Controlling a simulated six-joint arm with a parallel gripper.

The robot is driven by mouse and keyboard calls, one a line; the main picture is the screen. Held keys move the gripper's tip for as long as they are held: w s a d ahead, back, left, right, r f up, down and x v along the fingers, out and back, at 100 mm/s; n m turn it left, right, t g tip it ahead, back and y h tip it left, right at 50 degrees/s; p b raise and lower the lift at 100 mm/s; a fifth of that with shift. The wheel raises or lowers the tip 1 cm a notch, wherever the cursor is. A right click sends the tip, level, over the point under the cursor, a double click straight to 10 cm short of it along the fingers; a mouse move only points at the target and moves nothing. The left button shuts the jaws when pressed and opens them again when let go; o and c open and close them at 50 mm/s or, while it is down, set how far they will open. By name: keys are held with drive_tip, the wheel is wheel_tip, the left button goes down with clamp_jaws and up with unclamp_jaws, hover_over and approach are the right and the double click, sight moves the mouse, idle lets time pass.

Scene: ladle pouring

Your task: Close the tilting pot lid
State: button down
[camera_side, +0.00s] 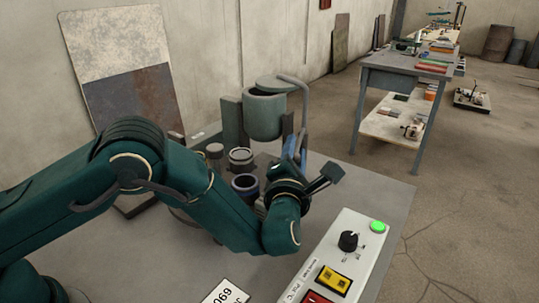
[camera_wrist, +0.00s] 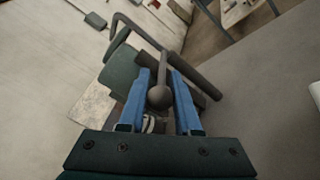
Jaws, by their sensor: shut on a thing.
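The grey-green tilting pot (camera_side: 264,118) stands upright at the back of the grey bench in the side view. A ball-ended lever (camera_wrist: 160,97) shows in the wrist view, running away between my blue fingers. My gripper (camera_wrist: 162,78) is shut on this lever, with one finger on each side. In the side view my gripper (camera_side: 293,148) is just right of the pot, its fingertips partly hidden. The pot's green body (camera_wrist: 121,70) also shows in the wrist view.
A curved grey pipe (camera_side: 302,100) rises beside the pot on the right. Small round containers (camera_side: 241,157) stand in front of the pot, partly behind my arm. A white control box (camera_side: 340,255) with a green light lies at front right.

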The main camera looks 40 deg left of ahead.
drive_tip(key=c, duration=0.6)
unclamp_jaws()
drive_tip(key=shift+v, duration=2.55)
